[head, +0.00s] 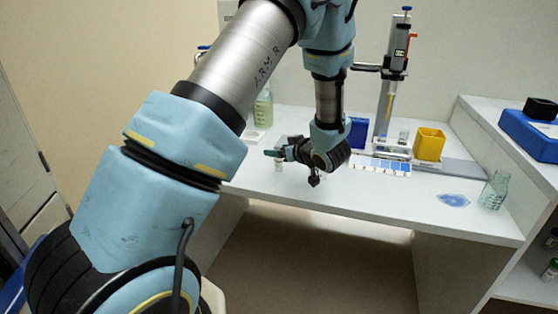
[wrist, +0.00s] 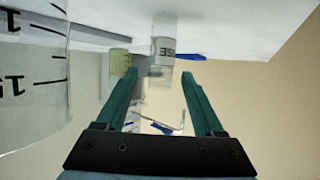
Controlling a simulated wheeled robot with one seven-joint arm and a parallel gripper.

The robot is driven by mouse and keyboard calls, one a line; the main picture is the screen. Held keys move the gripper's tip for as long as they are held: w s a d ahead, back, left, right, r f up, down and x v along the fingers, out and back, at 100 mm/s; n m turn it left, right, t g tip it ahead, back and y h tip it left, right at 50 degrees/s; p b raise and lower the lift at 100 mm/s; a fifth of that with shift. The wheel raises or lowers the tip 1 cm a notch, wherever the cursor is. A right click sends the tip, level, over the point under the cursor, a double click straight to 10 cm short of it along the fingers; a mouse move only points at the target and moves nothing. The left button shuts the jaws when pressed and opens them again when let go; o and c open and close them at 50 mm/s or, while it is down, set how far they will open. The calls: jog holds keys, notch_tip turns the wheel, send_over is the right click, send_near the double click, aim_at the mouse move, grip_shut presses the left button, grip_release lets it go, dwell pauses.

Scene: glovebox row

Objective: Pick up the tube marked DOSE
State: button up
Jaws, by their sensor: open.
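A small clear tube (wrist: 162,48) with a white label shows in the wrist view, ahead of and between my fingertips. The label's visible letters end in "SE"; the rest is turned out of sight. My gripper (wrist: 161,74) is open, with a green finger on either side of the tube's line and a visible gap to each. I cannot tell whether the tube is inside the jaws or just beyond them. In the head view my gripper (head: 271,153) reaches left, low over the bench, and a small pale tube (head: 278,166) stands at its fingertips, partly hidden.
A large graduated clear vessel (wrist: 32,75) is close at the left in the wrist view. On the bench (head: 370,195) are a yellow box (head: 429,144), a blue box (head: 357,132), a stand (head: 390,90), a glass bottle (head: 494,190) and a greenish bottle (head: 263,108). The front right bench is mostly clear.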

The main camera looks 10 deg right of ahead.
jog(key=shift+w+a, duration=0.1)
jog(key=shift+w, duration=0.05)
grip_shut()
dwell(0.5)
